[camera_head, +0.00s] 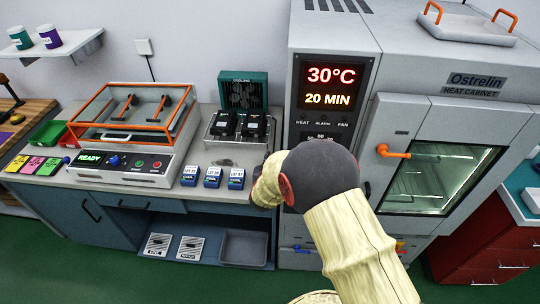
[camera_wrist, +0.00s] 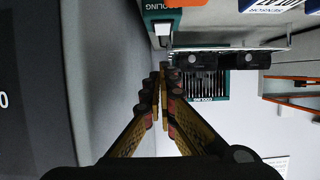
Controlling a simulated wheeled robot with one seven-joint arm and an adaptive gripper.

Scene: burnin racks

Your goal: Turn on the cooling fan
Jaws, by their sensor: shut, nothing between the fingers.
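The cooling fan (camera_head: 243,90) is a teal box with a dark round grille and a COOLING label, at the back of the bench. It also shows in the wrist view as a teal-framed grille (camera_wrist: 208,86). A wire rack (camera_head: 212,137) with two black modules (camera_head: 223,123) stands in front of it. My gripper (camera_wrist: 163,77) is shut and empty, its tips apart from the fan in the picture. In the head view my arm hides the fingers, near the bench's right end. A small teal part with a white block (camera_wrist: 162,29) shows near the tips; I cannot tell whether it is a switch.
The heat cabinet (camera_head: 455,110), reading 30°C and 20 MIN, stands close on the right. Several blue-and-white packs (camera_head: 212,178) line the bench front. A tester with an orange-framed lid (camera_head: 135,108) reads READY on the left.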

